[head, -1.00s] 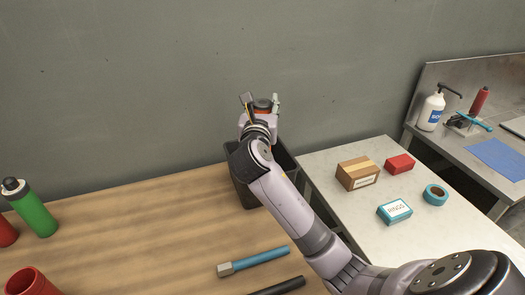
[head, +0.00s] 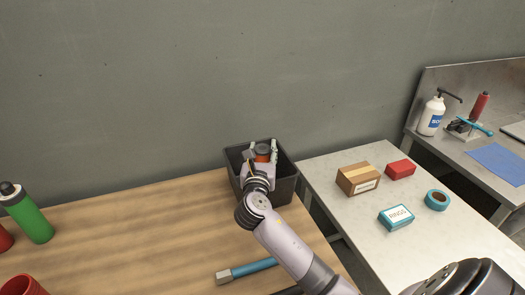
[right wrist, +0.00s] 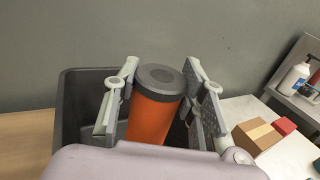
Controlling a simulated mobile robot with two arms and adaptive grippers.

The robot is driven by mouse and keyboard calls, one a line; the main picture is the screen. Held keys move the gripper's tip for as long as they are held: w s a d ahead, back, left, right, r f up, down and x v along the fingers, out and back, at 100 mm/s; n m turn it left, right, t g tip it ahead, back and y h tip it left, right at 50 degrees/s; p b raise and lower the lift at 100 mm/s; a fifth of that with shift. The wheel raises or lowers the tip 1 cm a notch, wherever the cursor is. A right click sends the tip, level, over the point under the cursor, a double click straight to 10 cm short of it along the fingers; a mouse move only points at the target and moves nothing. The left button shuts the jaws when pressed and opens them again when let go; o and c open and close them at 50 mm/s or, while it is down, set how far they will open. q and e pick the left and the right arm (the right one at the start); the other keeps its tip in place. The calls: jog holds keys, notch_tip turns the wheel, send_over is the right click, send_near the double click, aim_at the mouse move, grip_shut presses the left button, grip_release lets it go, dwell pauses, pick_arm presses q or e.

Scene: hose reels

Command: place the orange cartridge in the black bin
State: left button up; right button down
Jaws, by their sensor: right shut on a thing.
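The orange cartridge (head: 263,157) has a dark grey cap and stands roughly upright in my right gripper (head: 261,151). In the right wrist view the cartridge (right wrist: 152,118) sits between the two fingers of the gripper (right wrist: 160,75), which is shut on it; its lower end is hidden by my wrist. The black bin (head: 287,188) stands at the back right end of the wooden table, and its wall (right wrist: 72,105) also shows in the right wrist view. The cartridge is over the bin's opening; I cannot tell how far its bottom is below the rim. My left gripper is not in view.
A green bottle (head: 30,219) and red items stand at the left of the wooden table (head: 140,235). A blue-handled tool (head: 250,269) lies at its front. A white table at right holds a cardboard box (head: 358,179), red box (head: 401,169), blue box (head: 396,217) and tape roll (head: 437,199).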

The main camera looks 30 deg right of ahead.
jog(key=shift+f, duration=0.1)
jog(key=c, duration=1)
grip_release()
jog(key=shift+r, duration=0.2)
jog(key=b+v, duration=0.1)
jog(key=v, duration=1.1)
